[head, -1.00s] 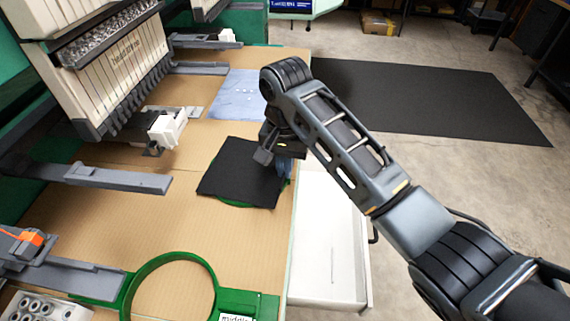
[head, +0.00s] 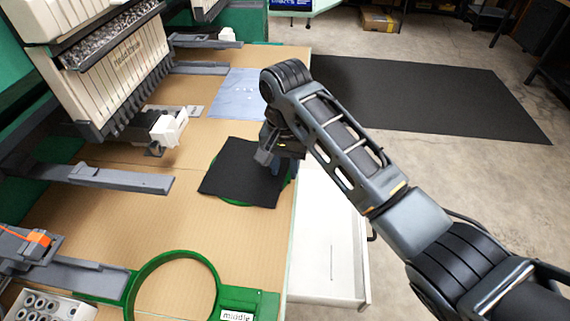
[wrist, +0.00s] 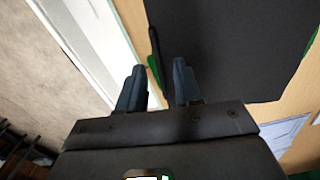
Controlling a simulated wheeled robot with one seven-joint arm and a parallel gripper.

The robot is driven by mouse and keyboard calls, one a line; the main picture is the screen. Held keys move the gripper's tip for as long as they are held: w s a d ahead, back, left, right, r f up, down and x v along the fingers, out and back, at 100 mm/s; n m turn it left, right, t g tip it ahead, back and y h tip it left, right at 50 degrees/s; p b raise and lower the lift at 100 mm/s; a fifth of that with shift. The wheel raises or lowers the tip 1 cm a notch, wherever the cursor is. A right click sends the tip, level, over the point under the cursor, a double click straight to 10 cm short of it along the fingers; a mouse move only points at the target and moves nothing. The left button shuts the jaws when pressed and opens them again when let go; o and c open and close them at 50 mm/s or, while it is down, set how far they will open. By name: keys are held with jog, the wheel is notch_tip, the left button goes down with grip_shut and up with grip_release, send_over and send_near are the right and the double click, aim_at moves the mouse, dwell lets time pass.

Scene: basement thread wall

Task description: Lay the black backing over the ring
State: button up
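The black backing (head: 236,172) lies flat over a green ring (head: 238,204) near the right edge of the tan table. Only bits of the ring's rim show, below and to the right of the sheet. My gripper (head: 280,168) is at the backing's right edge, partly hidden by my own wrist. In the wrist view, my gripper (wrist: 158,84) has its two blue-grey fingers apart. The black backing (wrist: 232,45) spreads beyond the right finger, and a narrow dark strip shows between the fingers. I cannot tell whether that strip touches either finger.
A second green ring labelled "middle" (head: 134,293) lies at the near end of the table (head: 110,225). A blue cloth (head: 236,92) lies beyond the backing. Grey machine arms (head: 120,178) reach in from the left. A white open drawer (head: 330,240) is below the table's right edge.

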jog(key=shift+r, duration=0.1)
notch_tip(320, 180, up, 7)
jog(key=shift+p, duration=0.5)
jog(key=shift+r, duration=0.35)
